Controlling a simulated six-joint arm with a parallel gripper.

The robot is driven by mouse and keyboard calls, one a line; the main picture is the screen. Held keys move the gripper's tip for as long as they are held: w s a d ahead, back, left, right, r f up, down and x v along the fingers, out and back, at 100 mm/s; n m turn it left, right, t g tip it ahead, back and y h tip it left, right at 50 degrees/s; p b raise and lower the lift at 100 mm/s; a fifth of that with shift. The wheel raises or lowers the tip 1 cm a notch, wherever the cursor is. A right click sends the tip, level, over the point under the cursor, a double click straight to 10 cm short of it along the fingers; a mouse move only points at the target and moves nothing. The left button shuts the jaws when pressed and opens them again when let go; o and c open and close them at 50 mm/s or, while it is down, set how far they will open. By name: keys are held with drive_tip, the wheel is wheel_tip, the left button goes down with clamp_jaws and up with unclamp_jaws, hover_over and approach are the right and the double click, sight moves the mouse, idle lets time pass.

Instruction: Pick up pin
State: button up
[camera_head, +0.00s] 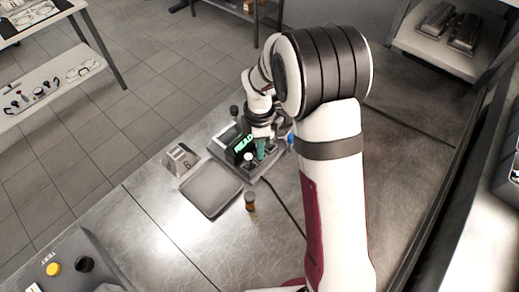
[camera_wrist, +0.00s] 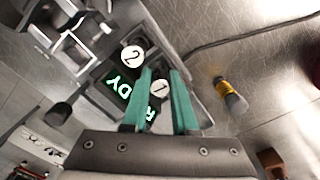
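No part is plainly marked as the pin. A small dark cylinder with a yellow-orange band (camera_head: 250,201) stands on the metal bench; it also shows in the wrist view (camera_wrist: 230,96), right of my fingers and apart from them. My gripper (camera_head: 260,150) is over a dark device with a green READY display (camera_head: 243,145). In the wrist view my gripper (camera_wrist: 162,72) has two teal fingers spread with a gap. A white disc marked 1 (camera_wrist: 159,91) shows between them, and a disc marked 2 (camera_wrist: 132,55) lies up-left. I see nothing clearly held.
A grey shallow tray (camera_head: 211,190) and a metal block (camera_head: 181,159) sit left of the device. A dark knob (camera_wrist: 58,113) rises at the device's edge. A black cable (camera_head: 285,205) crosses the bench. A panel with a yellow button (camera_head: 53,269) is at lower left.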

clamp_jaws()
drive_tip(key=shift+r, duration=0.3)
drive_tip(key=r, duration=0.4)
drive_tip(key=shift+d, duration=0.3)
drive_tip(key=s+d+r, duration=0.4)
drive_tip(key=d+r, duration=0.2)
drive_tip(key=d, duration=0.4)
drive_tip(key=shift+d+r, duration=0.15)
drive_tip(key=shift+r, duration=0.05)
